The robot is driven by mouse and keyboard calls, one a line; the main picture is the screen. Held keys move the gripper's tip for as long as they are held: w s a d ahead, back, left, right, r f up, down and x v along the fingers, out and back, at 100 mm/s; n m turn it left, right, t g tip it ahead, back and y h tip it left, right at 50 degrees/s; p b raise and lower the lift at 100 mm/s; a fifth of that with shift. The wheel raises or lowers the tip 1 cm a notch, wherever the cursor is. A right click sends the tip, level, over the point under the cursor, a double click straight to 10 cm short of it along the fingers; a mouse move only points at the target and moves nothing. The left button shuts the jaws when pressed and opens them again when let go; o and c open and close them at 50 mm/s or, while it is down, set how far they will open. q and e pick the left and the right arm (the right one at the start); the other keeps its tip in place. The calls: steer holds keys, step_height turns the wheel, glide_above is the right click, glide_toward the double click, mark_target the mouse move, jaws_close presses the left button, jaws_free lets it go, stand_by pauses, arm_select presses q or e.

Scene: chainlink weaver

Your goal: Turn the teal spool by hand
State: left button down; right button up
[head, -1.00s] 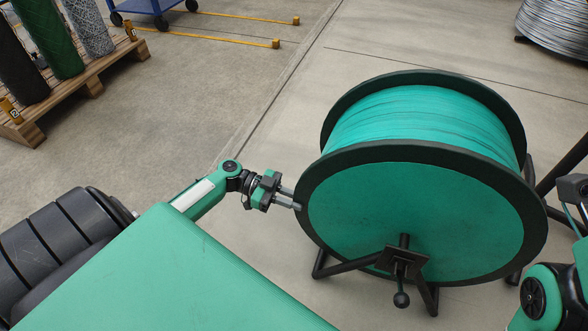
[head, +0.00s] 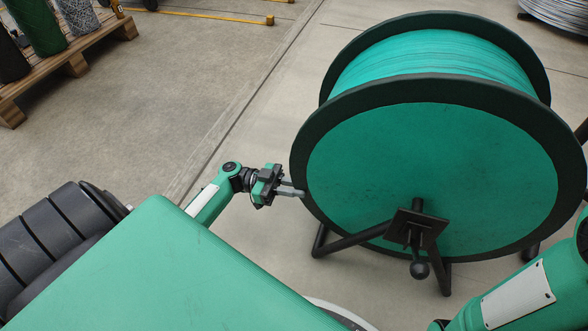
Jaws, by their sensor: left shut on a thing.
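The teal spool (head: 430,165) stands upright on a dark metal stand (head: 345,236), with teal wire wound between two dark-rimmed flanges. A crank handle with a round knob (head: 419,269) hangs at the hub of the near flange. My left gripper (head: 300,192) is at the left edge of the near flange, its fingers shut on the dark rim (head: 297,165). My right arm enters at the lower right in front of the spool; its gripper is out of the picture.
A wooden pallet (head: 72,62) with mesh rolls, one green (head: 45,25), stands at the upper left. A yellow floor rail (head: 215,15) lies at the top. A coil of grey wire (head: 560,15) is at the top right. The concrete floor left of the spool is clear.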

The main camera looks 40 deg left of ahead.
arm_select(q)
steer(key=shift+f, duration=0.35)
steer(key=c, duration=1.4)
jaws_free()
steer(key=shift+o, duration=0.2)
steer(key=p+v, duration=0.3)
steer(key=v, duration=1)
steer(key=shift+a, duration=0.35)
steer(key=shift+s+f, duration=0.1)
steer(key=shift+s, duration=0.05)
